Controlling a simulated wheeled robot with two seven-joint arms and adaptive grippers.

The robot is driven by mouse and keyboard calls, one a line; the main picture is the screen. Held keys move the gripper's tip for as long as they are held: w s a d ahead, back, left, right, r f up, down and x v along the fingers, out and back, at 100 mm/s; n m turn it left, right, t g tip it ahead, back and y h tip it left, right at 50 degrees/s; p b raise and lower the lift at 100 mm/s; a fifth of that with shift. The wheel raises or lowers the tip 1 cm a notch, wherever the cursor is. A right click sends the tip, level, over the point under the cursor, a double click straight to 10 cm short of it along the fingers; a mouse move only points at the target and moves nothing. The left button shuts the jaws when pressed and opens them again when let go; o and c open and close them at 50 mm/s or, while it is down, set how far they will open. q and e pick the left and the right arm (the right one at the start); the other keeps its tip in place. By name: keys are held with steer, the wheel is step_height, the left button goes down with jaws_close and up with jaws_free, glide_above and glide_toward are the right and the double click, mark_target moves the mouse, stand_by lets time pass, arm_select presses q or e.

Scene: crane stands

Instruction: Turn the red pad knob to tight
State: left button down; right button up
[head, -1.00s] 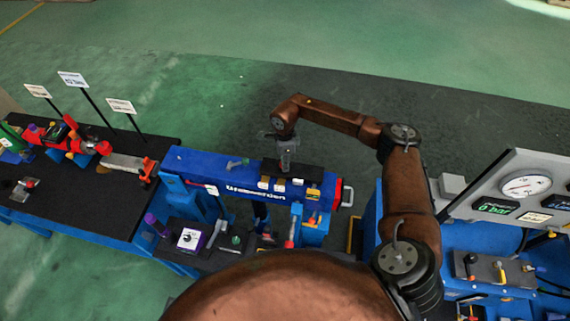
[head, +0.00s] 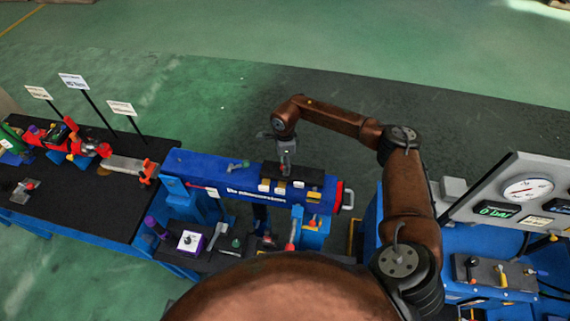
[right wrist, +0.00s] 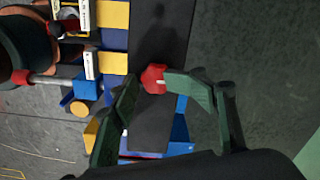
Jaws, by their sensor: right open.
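The red pad knob (right wrist: 153,78) shows in the right wrist view as a small red, angular knob with a pale mark. It lies by the edge of a dark strip. My right gripper (right wrist: 150,92) is open, with one green-grey finger on each side of the knob. The right finger's tip is very close to it; I cannot tell whether it touches. In the head view my right gripper (head: 287,168) points down over the dark block on the blue beam (head: 215,172). The knob cannot be made out there. My left gripper is not in view.
A gauge panel (head: 500,208) with a dial and a "0 bar" display stands at the right. A black-topped bench (head: 80,195) with red and blue parts and upright signs is at the left. A purple-sided box (head: 190,240) sits below the beam. The floor behind is clear.

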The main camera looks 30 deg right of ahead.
steer(key=shift+s+f, duration=0.15)
step_height(320, 180, up, 12)
stand_by(0.7)
